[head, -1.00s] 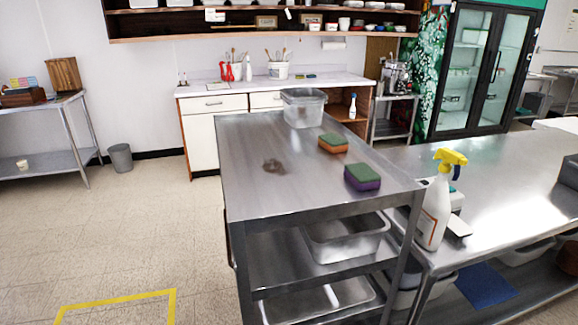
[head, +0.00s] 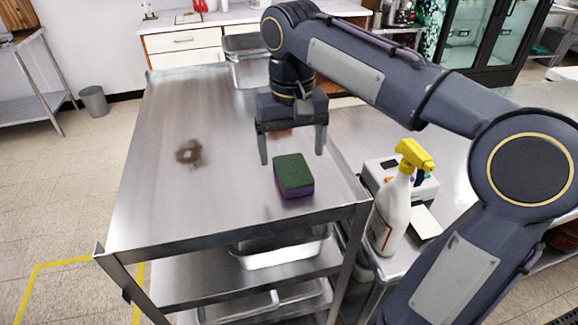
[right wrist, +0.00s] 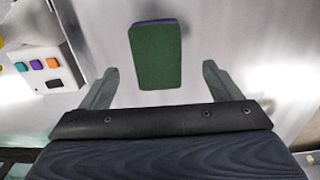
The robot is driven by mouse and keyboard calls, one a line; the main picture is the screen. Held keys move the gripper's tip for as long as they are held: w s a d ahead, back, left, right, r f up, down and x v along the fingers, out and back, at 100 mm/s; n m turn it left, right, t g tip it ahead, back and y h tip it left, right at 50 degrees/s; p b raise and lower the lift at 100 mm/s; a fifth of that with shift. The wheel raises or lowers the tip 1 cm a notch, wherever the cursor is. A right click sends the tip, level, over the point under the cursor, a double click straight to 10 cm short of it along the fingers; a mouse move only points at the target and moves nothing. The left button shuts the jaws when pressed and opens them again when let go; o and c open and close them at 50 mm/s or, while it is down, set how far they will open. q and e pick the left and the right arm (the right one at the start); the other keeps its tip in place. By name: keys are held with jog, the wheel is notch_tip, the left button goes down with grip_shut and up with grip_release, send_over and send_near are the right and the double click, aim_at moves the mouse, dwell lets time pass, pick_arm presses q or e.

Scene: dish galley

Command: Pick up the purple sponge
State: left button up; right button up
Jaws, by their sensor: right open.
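The purple sponge (head: 293,176) has a green top and a purple lower part. It lies on the steel cart top (head: 225,190) near its front right. My right gripper (head: 292,158) is open and empty above and just behind the sponge, its fingers spread to about the sponge's width or wider. In the right wrist view the sponge (right wrist: 156,55) lies ahead of the fingertips, between their lines. The orange sponge (head: 279,133) is mostly hidden behind my right gripper. My left gripper is not in view.
A brown stain (head: 189,152) marks the cart top. A spray bottle (head: 392,205) and a white box with coloured buttons (head: 385,170) stand on the counter to the right. The cart top's left side is clear.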

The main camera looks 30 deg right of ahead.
aim_at(293, 169)
jog(key=f, duration=0.5)
jog(key=shift+w+d, duration=0.3)
jog(key=shift+s+f, duration=0.1)
jog(key=shift+f, duration=0.35)
jog(key=c, duration=1.1)
jog(key=shift+o, duration=0.2)
